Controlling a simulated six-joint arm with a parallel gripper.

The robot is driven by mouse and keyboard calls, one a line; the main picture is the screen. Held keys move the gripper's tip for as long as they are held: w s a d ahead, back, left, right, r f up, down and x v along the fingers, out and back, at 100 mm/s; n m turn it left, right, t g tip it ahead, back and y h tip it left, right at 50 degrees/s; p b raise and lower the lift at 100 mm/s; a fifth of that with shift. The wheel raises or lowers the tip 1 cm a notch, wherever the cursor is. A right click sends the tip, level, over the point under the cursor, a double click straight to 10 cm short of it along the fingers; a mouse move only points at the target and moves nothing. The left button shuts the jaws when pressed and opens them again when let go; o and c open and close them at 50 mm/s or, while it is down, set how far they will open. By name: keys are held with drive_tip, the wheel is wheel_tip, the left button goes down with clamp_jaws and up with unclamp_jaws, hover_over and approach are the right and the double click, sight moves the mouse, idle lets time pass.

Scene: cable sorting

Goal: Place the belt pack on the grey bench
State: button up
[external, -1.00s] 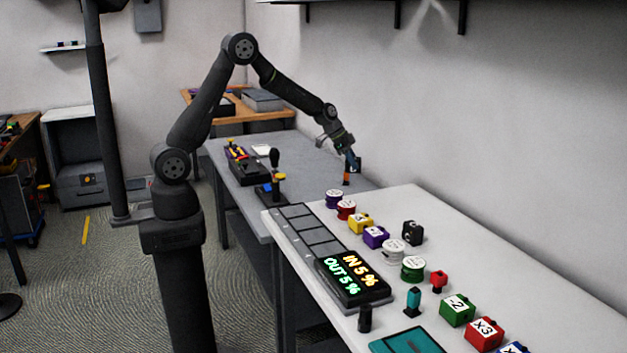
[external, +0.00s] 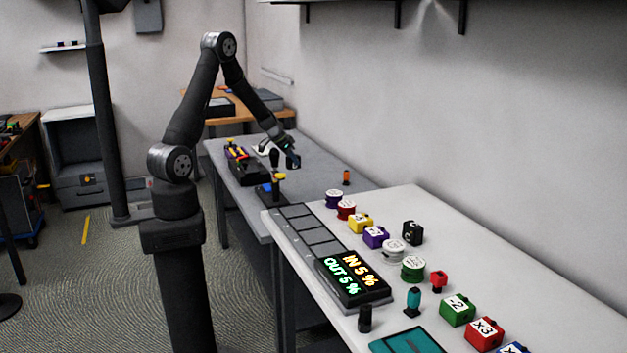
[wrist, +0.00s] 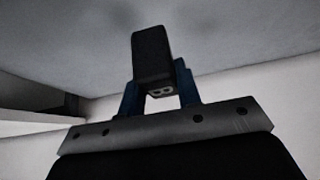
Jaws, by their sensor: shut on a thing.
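The belt pack (wrist: 152,56) is a small black block with two sockets on its end, seen in the wrist view. My gripper (wrist: 160,88) is shut on it with blue fingers at its sides. In the external view my gripper (external: 291,160) is over the grey bench (external: 325,177), close to its top, right of a black lever. There the belt pack is too small and dark to tell from the fingers. A grey surface fills the top of the wrist view, with a soft dark shadow near the pack.
An orange and black piece (external: 346,178) stands on the bench to the right. A black tray with coloured items (external: 245,168) and a lever base (external: 269,193) are at the left. The white table (external: 480,270) in front holds several spools and boxes. Bare bench lies between.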

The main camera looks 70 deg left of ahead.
drive_tip(key=a+f, duration=0.1)
drive_tip(key=a, duration=0.1)
drive_tip(key=a+f, duration=0.1)
drive_tip(key=a, duration=0.1)
drive_tip(key=a+f, duration=0.2)
drive_tip(key=shift+s+a, duration=0.1)
drive_tip(key=shift+a, duration=0.1)
drive_tip(key=shift+f, duration=1.95)
drive_tip(key=shift+f, duration=0.1)
drive_tip(key=o, duration=1.1)
drive_tip(key=shift+c, duration=0.2)
drive_tip(key=v, duration=1.2)
